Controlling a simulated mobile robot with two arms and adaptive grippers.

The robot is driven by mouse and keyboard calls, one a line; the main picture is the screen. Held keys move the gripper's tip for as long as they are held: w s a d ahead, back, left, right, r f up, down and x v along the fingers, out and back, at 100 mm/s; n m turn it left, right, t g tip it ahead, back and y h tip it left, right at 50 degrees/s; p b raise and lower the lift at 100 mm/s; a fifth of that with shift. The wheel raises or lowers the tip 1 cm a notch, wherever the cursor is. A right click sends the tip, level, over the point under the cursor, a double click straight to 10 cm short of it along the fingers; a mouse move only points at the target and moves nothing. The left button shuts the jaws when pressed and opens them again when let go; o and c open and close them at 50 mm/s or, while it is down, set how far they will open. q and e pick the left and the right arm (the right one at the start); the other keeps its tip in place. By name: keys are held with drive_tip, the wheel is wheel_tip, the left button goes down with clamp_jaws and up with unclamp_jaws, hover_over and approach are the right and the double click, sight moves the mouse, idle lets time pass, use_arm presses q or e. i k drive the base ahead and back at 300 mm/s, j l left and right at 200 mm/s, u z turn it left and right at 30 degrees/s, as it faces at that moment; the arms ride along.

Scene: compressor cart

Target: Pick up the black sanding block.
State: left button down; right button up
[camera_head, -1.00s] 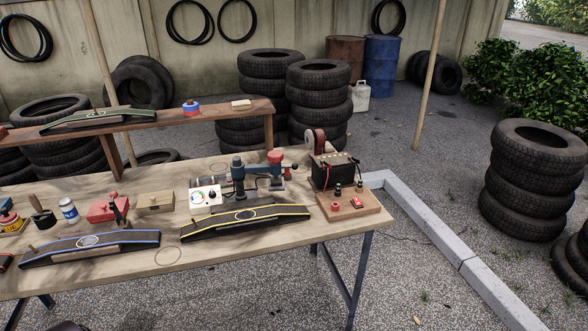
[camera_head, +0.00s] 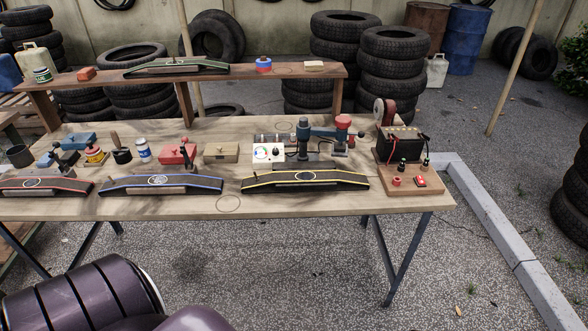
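I cannot pick out the black sanding block for certain. A small dark object (camera_head: 68,156) sits among the items at the left of the workbench, too small to identify. A black piece with an upright brown handle (camera_head: 122,155) stands to its right, between a yellow-and-red can (camera_head: 95,156) and a white-and-blue can (camera_head: 143,151). Neither gripper is in view. Large dark purple parts at the bottom left look like my own arm.
The wooden workbench (camera_head: 330,204) carries black ramps with red (camera_head: 40,185), blue (camera_head: 160,184) and yellow (camera_head: 305,180) edges along its front. A raised shelf (camera_head: 220,78) runs behind. Gravel in front is clear.

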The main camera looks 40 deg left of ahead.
sight(70, 157)
drive_tip(key=u, duration=2.75)
drive_tip(key=i+j+u, duration=0.2)
drive_tip(key=i+l, duration=0.05)
